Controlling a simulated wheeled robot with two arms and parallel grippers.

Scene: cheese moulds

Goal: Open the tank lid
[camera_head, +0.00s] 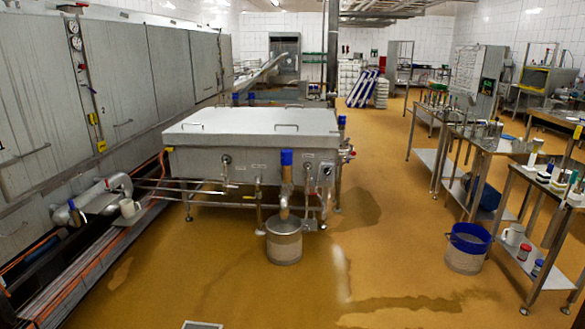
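A large rectangular steel tank (240,165) stands on legs in the middle of the room. Its flat grey lid (250,119) lies level over the top and looks closed. A left front handle (191,125) and a right front handle (286,127) show near the lid's front edge. Valves, gauges and a blue-topped outlet pipe (287,172) are on the tank's front side. Neither of my grippers is in view, and nothing touches the lid.
A bucket (284,243) stands under the outlet pipe in front of the tank. Grey cabinets and low pipework line the left. A blue-rimmed bucket (467,247) and steel tables (548,196) stand on the right. The yellow floor between is mostly clear, with wet patches.

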